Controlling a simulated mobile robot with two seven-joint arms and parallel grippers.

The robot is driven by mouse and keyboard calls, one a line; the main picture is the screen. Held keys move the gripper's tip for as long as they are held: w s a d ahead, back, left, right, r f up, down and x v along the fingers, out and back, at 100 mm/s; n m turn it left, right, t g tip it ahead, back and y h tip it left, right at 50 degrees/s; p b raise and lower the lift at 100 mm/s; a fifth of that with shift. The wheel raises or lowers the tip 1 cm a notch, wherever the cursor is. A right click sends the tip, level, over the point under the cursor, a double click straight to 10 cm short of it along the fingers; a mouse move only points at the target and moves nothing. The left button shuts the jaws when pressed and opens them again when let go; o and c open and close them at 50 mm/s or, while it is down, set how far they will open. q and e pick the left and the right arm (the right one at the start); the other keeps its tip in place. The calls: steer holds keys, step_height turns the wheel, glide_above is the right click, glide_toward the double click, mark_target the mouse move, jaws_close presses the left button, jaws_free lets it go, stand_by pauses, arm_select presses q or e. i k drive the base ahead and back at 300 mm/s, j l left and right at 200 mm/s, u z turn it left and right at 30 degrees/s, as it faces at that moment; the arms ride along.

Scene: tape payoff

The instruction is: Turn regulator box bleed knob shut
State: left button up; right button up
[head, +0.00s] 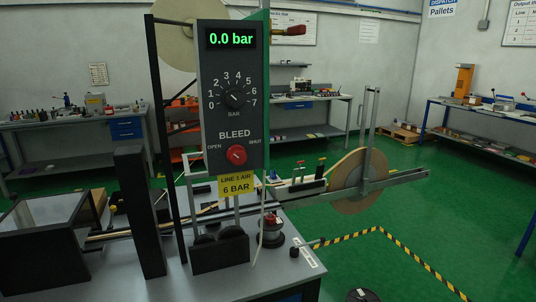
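The grey regulator box (256,75) stands upright on posts at the near bench, facing me. Its display (231,39) reads 0.0 bar in green. The red bleed knob (236,155) sits low on the box, between the printed words OPEN on its left and SHUT on its right. A yellow label (237,185) below reads LINE 1 AIR 6 BAR. Neither of my grippers is in view, and nothing touches the bleed knob.
A dark post (139,215) stands left of the box. A large tape reel (349,185) on a metal arm is at the right. A small spool (270,232) stands on the bench (210,285). Green floor with striped tape (410,257) lies open at right.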

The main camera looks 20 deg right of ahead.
mark_target(236, 153)
steer(key=l, duration=1.55)
steer(key=k, duration=0.05)
